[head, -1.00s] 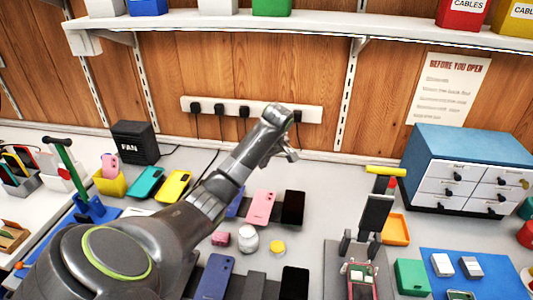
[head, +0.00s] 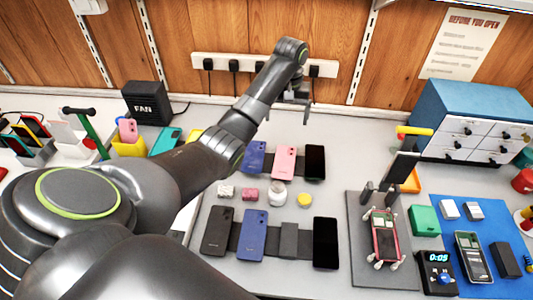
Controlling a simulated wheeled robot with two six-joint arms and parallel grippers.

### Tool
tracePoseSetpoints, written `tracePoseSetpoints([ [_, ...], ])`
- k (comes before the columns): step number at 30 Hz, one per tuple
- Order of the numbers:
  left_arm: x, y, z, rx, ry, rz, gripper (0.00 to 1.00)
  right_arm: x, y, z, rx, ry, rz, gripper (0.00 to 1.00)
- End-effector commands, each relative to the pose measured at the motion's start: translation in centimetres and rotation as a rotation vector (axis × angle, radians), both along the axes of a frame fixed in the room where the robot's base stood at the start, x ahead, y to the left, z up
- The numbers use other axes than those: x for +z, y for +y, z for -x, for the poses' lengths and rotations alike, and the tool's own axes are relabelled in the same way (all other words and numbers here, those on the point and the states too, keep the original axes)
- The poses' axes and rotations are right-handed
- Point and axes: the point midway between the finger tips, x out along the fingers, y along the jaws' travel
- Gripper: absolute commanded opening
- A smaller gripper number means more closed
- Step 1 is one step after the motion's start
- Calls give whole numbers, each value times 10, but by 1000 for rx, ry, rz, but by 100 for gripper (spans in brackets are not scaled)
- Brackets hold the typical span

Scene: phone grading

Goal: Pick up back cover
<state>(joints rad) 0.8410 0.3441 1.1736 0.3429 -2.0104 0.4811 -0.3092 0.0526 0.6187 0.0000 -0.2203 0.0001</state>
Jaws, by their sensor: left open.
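Several phone-like slabs lie flat on the bench, and I cannot tell for sure which is the back cover. A far row holds a blue one (head: 254,158), a pink one (head: 284,161) and a black one (head: 315,161). A near row holds a dark grey-brown one (head: 217,230), a blue one (head: 251,236) and a black one (head: 325,243). An opened red-framed phone (head: 384,236) sits in a holder with a dark panel (head: 400,166) raised behind it. My left gripper (head: 293,112) is open and empty, pointing down above and behind the far row. My right gripper is out of view.
Small tubs, including a yellow-lidded one (head: 304,200), lie between the rows. A blue mat (head: 458,215) with parts and a timer (head: 437,272) is at right. A blue drawer cabinet (head: 475,105), a black fan box (head: 147,103) and a power strip (head: 225,64) stand behind.

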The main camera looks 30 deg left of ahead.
Motion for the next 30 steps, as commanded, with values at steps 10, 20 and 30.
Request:
tracePoseSetpoints([
  [10, -40, -2, 0, -12, 2, 4, 89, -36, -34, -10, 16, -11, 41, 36],
  [20, -89, -2, 1, -9, 5, 3, 89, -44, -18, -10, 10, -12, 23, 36],
  [30, -124, -2, 1, -10, 2, 3, 89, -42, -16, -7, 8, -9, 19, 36],
])
